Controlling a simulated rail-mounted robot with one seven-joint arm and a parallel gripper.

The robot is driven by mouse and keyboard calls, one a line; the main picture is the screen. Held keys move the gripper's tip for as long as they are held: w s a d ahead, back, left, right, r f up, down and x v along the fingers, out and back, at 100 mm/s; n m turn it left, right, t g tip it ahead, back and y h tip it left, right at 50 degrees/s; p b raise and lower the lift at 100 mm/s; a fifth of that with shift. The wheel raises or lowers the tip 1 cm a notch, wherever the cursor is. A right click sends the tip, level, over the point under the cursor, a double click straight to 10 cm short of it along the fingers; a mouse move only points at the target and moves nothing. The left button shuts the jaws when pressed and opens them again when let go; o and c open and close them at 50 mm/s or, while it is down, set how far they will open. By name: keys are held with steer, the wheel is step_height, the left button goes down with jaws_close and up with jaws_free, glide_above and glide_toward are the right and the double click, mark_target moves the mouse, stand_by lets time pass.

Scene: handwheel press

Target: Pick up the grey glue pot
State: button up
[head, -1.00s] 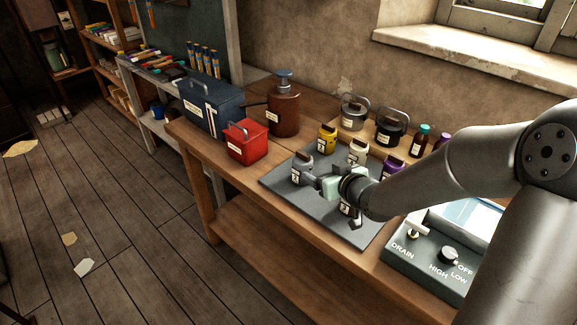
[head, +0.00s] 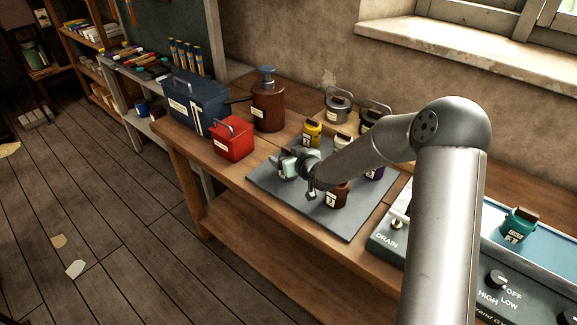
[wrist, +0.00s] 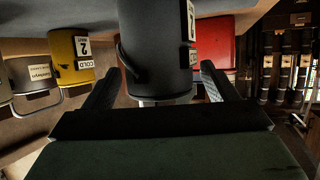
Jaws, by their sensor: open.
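The grey glue pot (wrist: 155,45) is dark grey with a white label and fills the upper middle of the wrist view. It stands at the left of the grey mat (head: 348,225) in the head view, where my gripper (head: 284,164) mostly hides it. My gripper is open, and in the wrist view its fingers (wrist: 163,72) lie on either side of the pot. I cannot tell whether a finger touches the pot.
A yellow pot (head: 312,133), a white pot (head: 343,143), a purple pot (head: 375,172) and a brown pot (head: 338,196) stand near. A red box (head: 231,140) is left of the mat. A teal pot (head: 518,224) stands at the right in the panelled unit.

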steer(key=shift+x, duration=0.9)
steer(key=c, duration=1.2)
steer(key=shift+r, duration=0.15)
steer(key=shift+c, duration=0.6)
